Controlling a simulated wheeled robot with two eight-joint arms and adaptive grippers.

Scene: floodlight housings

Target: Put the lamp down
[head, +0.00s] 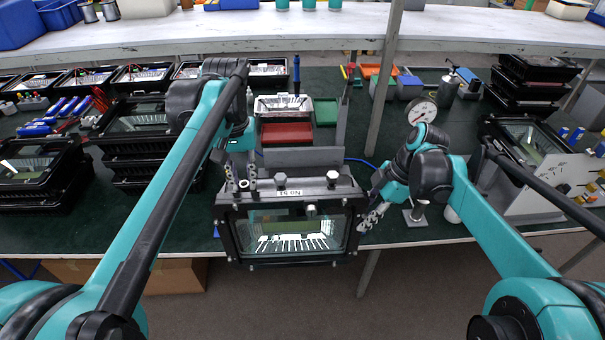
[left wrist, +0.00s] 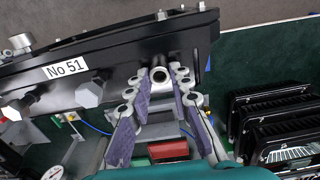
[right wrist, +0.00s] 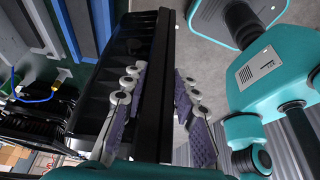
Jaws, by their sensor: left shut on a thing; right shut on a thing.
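The lamp (head: 295,236) is a black floodlight housing with a glass front. A black top plate (head: 325,192) with silver knobs and a "No 51" label runs along it. It hangs in front of the table's front edge, glass facing me. My left gripper (head: 243,185) is shut on its upper left part. In the left wrist view the fingers (left wrist: 165,98) meet the dark labelled plate (left wrist: 105,62). My right gripper (head: 366,217) is shut on its right side. In the right wrist view a black edge (right wrist: 154,90) lies between the fingers (right wrist: 158,98).
The dark green table (head: 185,222) holds stacked housings (head: 135,145) at left and a grey device (head: 525,190) at right. Behind the lamp are a red bin (head: 286,134), a green bin (head: 325,112) and a gauge (head: 422,111). A grey post (head: 385,85) rises behind. A cardboard box (head: 175,277) is below.

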